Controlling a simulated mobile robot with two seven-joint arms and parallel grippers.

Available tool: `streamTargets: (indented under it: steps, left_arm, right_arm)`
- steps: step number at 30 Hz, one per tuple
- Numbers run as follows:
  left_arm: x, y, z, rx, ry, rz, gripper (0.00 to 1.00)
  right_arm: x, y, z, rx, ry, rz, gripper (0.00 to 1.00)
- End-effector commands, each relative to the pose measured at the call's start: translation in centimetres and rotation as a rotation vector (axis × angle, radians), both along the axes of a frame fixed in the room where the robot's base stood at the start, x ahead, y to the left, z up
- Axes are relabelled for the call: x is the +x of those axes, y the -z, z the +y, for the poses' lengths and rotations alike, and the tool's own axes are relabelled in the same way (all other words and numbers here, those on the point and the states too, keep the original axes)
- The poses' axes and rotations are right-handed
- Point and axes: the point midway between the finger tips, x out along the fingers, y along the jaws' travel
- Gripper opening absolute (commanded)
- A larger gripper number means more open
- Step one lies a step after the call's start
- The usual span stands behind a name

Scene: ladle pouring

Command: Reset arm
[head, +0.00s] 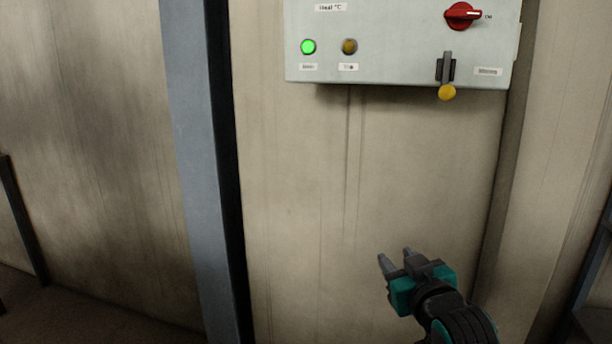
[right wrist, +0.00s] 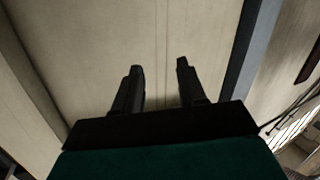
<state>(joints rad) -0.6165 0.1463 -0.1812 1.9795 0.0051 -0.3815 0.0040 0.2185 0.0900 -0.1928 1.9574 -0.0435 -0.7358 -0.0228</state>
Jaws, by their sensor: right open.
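My right gripper (head: 396,258) is at the lower right of the head view, below the control box and apart from it. Its two fingers are spread with nothing between them. In the right wrist view the open fingers (right wrist: 157,75) point at the bare beige wall. The grey control box (head: 400,45) on the wall has a lit green lamp (head: 308,47), an unlit amber lamp (head: 349,47), a red rotary knob (head: 462,15) and a lever with a yellow ball end (head: 447,92) pointing down. My left gripper is not in view.
A blue-grey vertical post (head: 195,150) stands left of the box. The beige wall panel (head: 340,200) below the box is bare. A dark frame edge (head: 593,265) shows at the far right. Brown floor (head: 70,315) shows at the lower left.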

Motion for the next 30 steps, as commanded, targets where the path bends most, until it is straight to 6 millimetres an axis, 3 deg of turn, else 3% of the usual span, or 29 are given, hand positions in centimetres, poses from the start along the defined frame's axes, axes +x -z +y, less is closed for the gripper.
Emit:
streamTargets:
  steps: [1,6,9,13,18,21,30]
  left_arm:
    - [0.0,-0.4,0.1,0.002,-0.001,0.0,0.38]
    - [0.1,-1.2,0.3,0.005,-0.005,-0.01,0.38]
    - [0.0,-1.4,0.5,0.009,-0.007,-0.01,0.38]
    - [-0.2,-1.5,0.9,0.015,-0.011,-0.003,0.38]
    - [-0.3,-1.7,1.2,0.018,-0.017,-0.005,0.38]
    - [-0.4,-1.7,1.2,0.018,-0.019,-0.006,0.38]
    - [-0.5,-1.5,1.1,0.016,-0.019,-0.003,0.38]
  right_arm:
    - [-1.6,3.4,-0.2,0.005,-0.003,0.057,0.41]
    - [-7.7,12.8,-0.5,0.026,-0.012,0.2,0.41]
    - [-12.2,17.4,-0.7,0.04,-0.015,0.282,0.41]
    - [-18.2,21.9,-1.0,0.058,-0.016,0.376,0.41]
    - [-23.8,25.0,-1.2,0.073,-0.016,0.452,0.41]
    - [-25.3,25.7,-1.3,0.078,-0.016,0.474,0.41]
    - [-25.6,25.9,-1.3,0.078,-0.016,0.478,0.41]
